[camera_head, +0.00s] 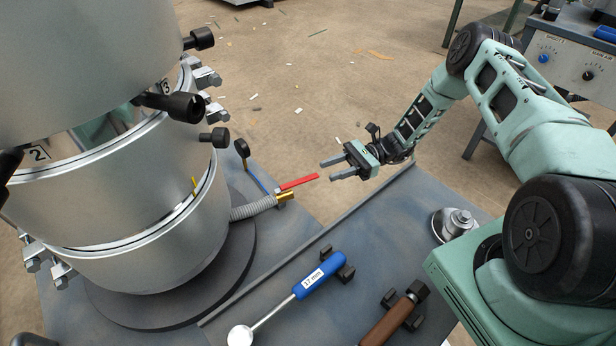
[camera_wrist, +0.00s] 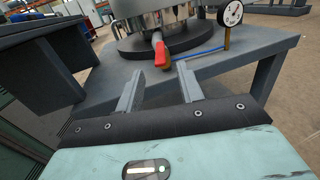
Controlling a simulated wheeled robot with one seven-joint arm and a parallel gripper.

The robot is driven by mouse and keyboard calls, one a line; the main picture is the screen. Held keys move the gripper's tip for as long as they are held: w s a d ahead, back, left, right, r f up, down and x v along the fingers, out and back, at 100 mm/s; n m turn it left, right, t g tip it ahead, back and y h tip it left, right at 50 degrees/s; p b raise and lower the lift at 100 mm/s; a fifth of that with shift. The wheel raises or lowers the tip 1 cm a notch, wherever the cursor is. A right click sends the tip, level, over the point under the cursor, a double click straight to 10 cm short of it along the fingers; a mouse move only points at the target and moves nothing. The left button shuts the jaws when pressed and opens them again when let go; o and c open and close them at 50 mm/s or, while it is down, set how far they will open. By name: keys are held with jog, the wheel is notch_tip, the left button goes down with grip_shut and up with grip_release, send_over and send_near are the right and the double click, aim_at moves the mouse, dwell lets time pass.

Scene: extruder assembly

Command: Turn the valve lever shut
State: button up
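The valve lever (camera_head: 299,183) is a flat red handle on a brass valve (camera_head: 284,198) at the end of a grey ribbed hose (camera_head: 252,208) from the steel vessel. In the head view it points right, toward my gripper. In the wrist view the red lever (camera_wrist: 161,54) shows end-on, just beyond and between my fingers. My gripper (camera_head: 337,168) is open and empty, its fingers apart and not touching the lever. In the wrist view the gap between the fingertips (camera_wrist: 161,80) is clear. The brass valve body is mostly hidden behind the lever there.
The large steel vessel (camera_head: 130,235) with black knobs stands left of the lever. A dial gauge (camera_wrist: 231,13) on a blue line stands close by. A blue-handled 17 mm tool (camera_head: 320,274) and a brown-handled tool (camera_head: 388,322) lie on the bench in front. Space around my gripper is open.

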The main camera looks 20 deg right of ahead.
aim_at(308, 178)
jog(key=a, duration=0.7)
jog(key=shift+s+a, duration=0.2)
jog(key=shift+a, duration=0.2)
grip_shut()
